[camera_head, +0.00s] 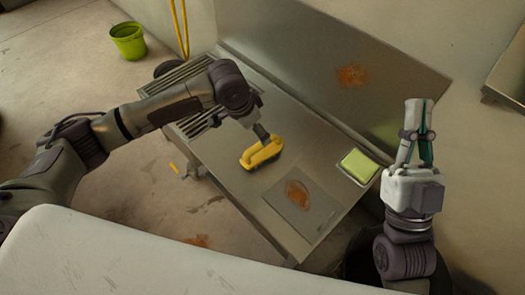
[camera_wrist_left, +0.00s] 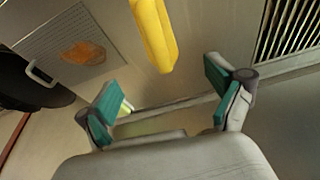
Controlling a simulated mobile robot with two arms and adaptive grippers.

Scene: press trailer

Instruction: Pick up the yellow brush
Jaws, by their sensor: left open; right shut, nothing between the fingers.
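The yellow brush (camera_head: 262,154) lies on the metal table (camera_head: 312,128), near its middle. It also shows in the left wrist view (camera_wrist_left: 155,35) at the top, beyond the open fingers and not between them. My left gripper (camera_wrist_left: 160,84) is open and empty, with its teal finger pads spread wide. In the head view my left gripper (camera_head: 262,133) is just above the brush, mostly hidden by its own wrist; I cannot tell whether it touches. My right gripper (camera_head: 418,104) is shut and empty, pointing up to the right of the table.
A green sponge (camera_head: 359,165) sits in a shallow tray at the table's right edge. A grey board (camera_head: 304,212) with an orange stain lies near the front. A stained metal backsplash (camera_head: 352,76) rises behind. Slatted grating (camera_head: 178,77) is at the left. A green bucket (camera_head: 128,42) stands on the floor.

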